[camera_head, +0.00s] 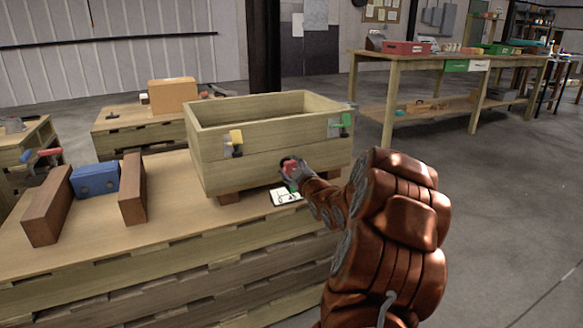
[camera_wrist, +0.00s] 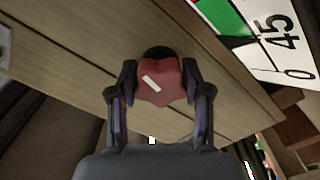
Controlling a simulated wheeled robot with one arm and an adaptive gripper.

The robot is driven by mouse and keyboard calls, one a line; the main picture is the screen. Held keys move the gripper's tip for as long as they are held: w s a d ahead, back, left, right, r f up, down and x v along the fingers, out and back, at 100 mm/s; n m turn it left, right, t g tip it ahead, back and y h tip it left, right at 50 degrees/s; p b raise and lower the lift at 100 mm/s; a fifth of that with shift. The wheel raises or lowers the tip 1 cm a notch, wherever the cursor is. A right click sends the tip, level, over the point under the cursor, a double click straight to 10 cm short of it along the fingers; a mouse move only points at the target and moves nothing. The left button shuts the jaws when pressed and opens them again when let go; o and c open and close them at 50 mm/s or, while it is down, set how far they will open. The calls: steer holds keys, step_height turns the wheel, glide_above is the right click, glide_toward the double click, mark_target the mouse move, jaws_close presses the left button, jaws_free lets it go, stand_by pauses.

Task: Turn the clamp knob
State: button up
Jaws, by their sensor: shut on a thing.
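The clamp knob (camera_wrist: 160,82) is red and lobed with a white mark across its face. It sits on the front of a wooden crate (camera_head: 240,178). In the wrist view my gripper (camera_wrist: 155,88) has one finger on each side of the knob and is shut on it. The white mark slants from upper left to lower right. In the head view the knob (camera_head: 288,165) is partly hidden by my gripper (camera_head: 292,174).
A yellow-handled latch (camera_head: 235,140) and a green-handled latch (camera_head: 344,122) sit on the crate. On the bench (camera_head: 160,225) at left, a blue block (camera_head: 96,180) stands between two brown blocks (camera_head: 48,207) (camera_head: 132,188). Open floor (camera_head: 500,200) lies at right.

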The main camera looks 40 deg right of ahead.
steer(key=m+p, duration=0.1)
steer(key=p, duration=0.1)
steer(key=m+p, duration=0.1)
steer(key=p, duration=0.1)
steer(key=shift+r+m, duration=0.3)
steer(key=m+p, duration=0.2)
steer(key=p, duration=0.1)
steer(key=shift+f+m, duration=0.2)
steer(key=shift+m, duration=0.2)
steer(key=shift+f, duration=0.1)
steer(key=o, duration=1.2)
steer(key=shift+v, duration=6.05)
